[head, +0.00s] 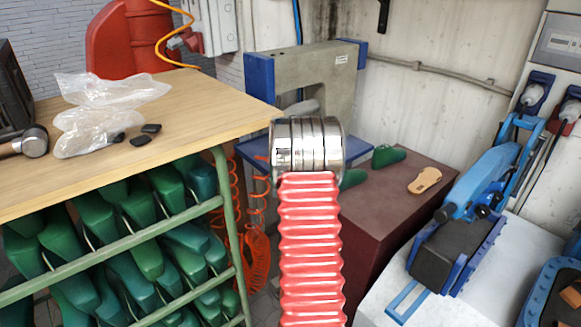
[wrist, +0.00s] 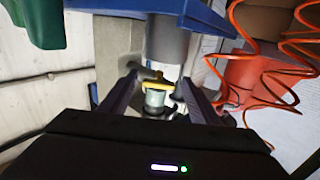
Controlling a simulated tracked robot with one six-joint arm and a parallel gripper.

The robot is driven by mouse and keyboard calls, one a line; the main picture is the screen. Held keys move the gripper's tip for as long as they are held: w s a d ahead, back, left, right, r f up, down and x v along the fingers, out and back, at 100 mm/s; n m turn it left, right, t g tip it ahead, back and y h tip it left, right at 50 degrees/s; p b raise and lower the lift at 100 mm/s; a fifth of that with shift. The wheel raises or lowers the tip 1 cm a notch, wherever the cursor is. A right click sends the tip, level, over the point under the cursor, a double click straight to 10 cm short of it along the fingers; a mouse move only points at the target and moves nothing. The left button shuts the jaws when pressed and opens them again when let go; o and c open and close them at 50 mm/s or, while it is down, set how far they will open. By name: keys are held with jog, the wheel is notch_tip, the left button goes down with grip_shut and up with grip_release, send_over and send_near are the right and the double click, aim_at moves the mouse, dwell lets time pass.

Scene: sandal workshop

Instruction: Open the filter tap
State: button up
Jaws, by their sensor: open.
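The filter tap (wrist: 158,83) shows in the wrist view as a yellow handle above a pale, cup-like body. It sits below a grey cylinder, near the picture's middle. My gripper (wrist: 158,77) is open, with one dark finger on each side of the tap in the picture. I cannot tell whether the tap is fully between the fingers or a little beyond them, and no contact is clear. In the head view, my red ribbed arm sleeve and its metal collar hide the gripper, and I cannot make out the tap there.
A blue and grey press (head: 325,72) stands behind my arm, by a dark red box (head: 400,190). A wooden workbench (head: 200,103) with green shoe lasts below is at left. Orange coiled hose (wrist: 275,52) hangs close on the wrist view's right. A blue machine (head: 485,180) stands at right.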

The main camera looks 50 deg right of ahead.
jog(key=shift+w+d, duration=0.35)
jog(key=shift+d, duration=0.1)
jog(key=shift+c, duration=0.4)
jog(key=c, duration=1)
jog(key=shift+n, duration=0.3)
jog(key=shift+w+a+n, duration=0.1)
jog(key=shift+n, duration=1.1)
jog(key=o, duration=1.1)
